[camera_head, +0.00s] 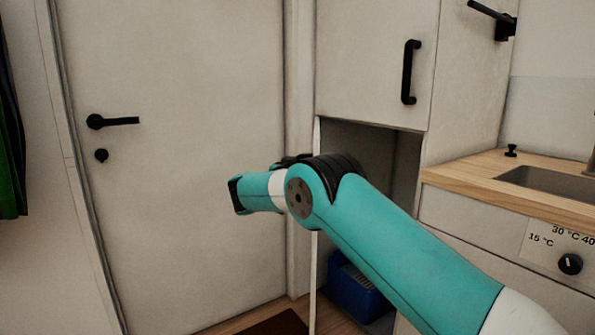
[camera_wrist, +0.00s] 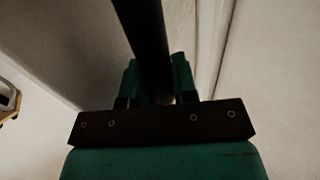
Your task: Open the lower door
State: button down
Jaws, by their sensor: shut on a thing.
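The lower door (camera_head: 314,275) of the tall white cabinet stands swung out, seen nearly edge-on in the head view. The compartment behind it (camera_head: 372,143) is open to view. In the wrist view my gripper (camera_wrist: 157,88) is shut on a black bar handle (camera_wrist: 148,35), which runs up between its teal fingers. In the head view my arm covers part of the lower door and the opening, and the handle and fingertips are hidden.
A blue crate (camera_head: 357,294) sits low inside the compartment. The upper door (camera_head: 372,60) is closed, with a black handle (camera_head: 409,72). A white room door (camera_head: 180,240) is at left, a wooden counter (camera_head: 470,183) with a sink at right. A dark mat (camera_head: 275,325) lies on the floor.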

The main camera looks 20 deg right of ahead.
jog(key=shift+d+r, duration=0.1)
jog(key=c, duration=1.2)
grip_release()
jog(key=v, duration=1.7)
jog(key=shift+s, duration=0.1)
